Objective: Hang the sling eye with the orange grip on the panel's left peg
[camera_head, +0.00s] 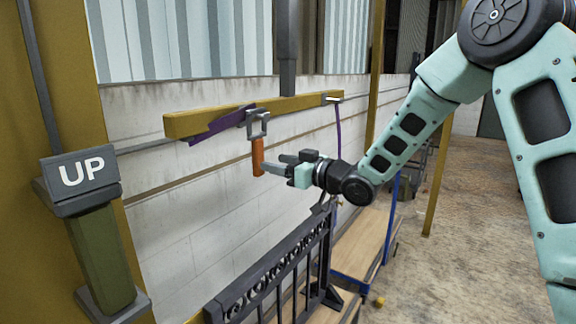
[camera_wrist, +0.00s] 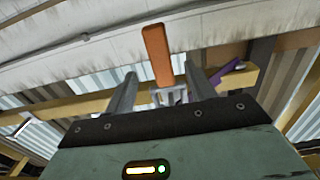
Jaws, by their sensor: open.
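The sling eye (camera_head: 258,122) is a grey square metal loop at the front of the yellow beam, with the orange grip (camera_head: 257,156) hanging upright below it. A purple sling (camera_head: 218,126) runs over the beam beside it. My gripper (camera_head: 272,165) is open at the lower part of the orange grip, coming from the right. In the wrist view the orange grip (camera_wrist: 157,55) shows between the two spread fingers, and the eye (camera_wrist: 169,97) is behind it, partly hidden by my gripper. The dark scroll-work panel (camera_head: 275,272) stands lower down; I cannot make out its left peg.
The yellow beam (camera_head: 290,104) hangs from a grey post (camera_head: 288,60). Another purple strap (camera_head: 339,128) hangs at its right end. An UP sign pedestal (camera_head: 85,175) stands at the left. A wooden-topped cart (camera_head: 362,240) is below my arm. The floor at the right is clear.

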